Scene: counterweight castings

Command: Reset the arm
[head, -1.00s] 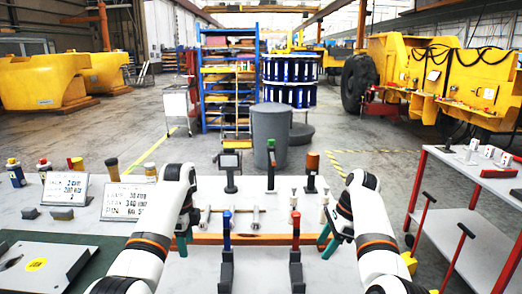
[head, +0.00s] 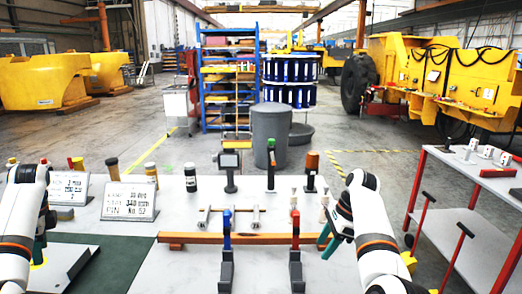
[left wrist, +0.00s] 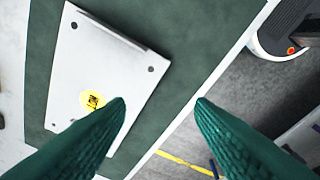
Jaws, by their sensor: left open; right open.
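My left arm is at the far left of the head view, with its green gripper fingers (head: 39,248) pointing down near the grey plate (head: 62,262). In the left wrist view my left gripper (left wrist: 161,104) is open with nothing between its fingertips. The same grey plate (left wrist: 108,62), with a yellow sticker, lies below on the dark green mat (left wrist: 190,25). My right gripper (head: 329,242) is at the right side of the table, its green fingers apart and holding nothing visible.
White sign cards (head: 130,201) stand at the left of the table. A wooden bar (head: 240,239), blue-handled (head: 226,222) and red-handled (head: 295,222) clamps, and several upright tools stand in the middle.

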